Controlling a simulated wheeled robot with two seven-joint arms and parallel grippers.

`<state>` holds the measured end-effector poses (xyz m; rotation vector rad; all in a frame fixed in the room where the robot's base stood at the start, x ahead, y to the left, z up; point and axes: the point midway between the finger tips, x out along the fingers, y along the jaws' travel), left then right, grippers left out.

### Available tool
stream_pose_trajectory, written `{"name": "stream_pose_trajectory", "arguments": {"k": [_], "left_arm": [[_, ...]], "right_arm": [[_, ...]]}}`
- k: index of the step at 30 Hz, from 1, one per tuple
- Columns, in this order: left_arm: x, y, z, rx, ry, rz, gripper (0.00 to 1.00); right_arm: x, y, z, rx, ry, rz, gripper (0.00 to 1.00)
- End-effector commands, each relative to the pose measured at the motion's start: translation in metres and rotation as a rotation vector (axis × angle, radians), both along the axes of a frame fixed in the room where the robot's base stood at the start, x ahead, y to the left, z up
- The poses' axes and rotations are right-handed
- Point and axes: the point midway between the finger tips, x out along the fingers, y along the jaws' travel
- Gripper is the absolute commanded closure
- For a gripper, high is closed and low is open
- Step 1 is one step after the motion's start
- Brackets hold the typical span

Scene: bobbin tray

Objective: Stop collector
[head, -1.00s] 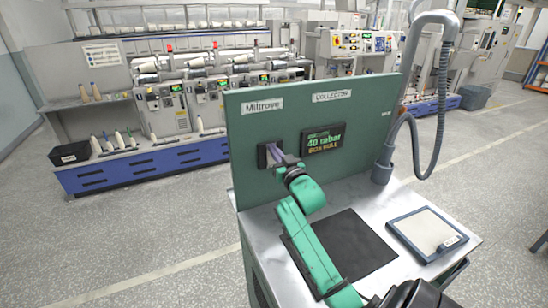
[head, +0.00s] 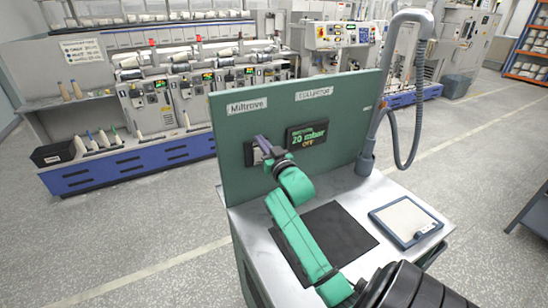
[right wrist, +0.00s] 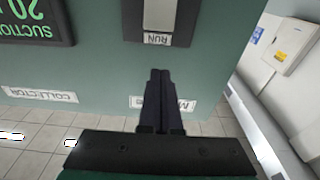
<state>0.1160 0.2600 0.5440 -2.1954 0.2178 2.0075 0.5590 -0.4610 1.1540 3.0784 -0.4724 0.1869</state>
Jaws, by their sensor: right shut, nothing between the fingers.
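The green collector panel (head: 230,180) stands upright at the back of a metal-topped cabinet, with a "Miltrove" label and a collector label. A dark-framed switch (head: 249,153) is on its left part. The right wrist view shows the switch (right wrist: 159,14) upside down, with a light grey face and the word RUN. My left gripper is out of view.
A black mat (head: 335,240) and a grey-rimmed tray (head: 408,221) lie on the metal top (head: 350,190). A grey suction pipe with a hose (head: 367,150) rises at the panel's right end. Winding machines (head: 190,100) stand behind, across open floor.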

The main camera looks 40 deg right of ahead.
Motion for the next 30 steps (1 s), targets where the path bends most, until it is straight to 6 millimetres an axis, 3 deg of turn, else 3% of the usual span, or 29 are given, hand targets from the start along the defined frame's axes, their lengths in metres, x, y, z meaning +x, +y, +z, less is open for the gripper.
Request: {"name": "stream_pose_trajectory", "arguments": {"k": [1, 6, 12, 30], "left_arm": [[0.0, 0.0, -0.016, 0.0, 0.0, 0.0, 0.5], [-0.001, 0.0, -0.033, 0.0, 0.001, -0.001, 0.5], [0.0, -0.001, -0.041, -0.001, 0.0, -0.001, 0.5], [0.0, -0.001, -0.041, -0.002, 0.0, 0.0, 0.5]], "right_arm": [[-0.013, 0.004, -0.022, 0.005, 0.011, 0.0, 1.0], [-0.051, 0.016, -0.035, 0.005, 0.01, 0.0, 1.0], [-0.078, 0.024, -0.04, 0.003, 0.007, -0.001, 1.0], [-0.082, 0.025, -0.038, 0.004, 0.005, -0.001, 1.0]]}}
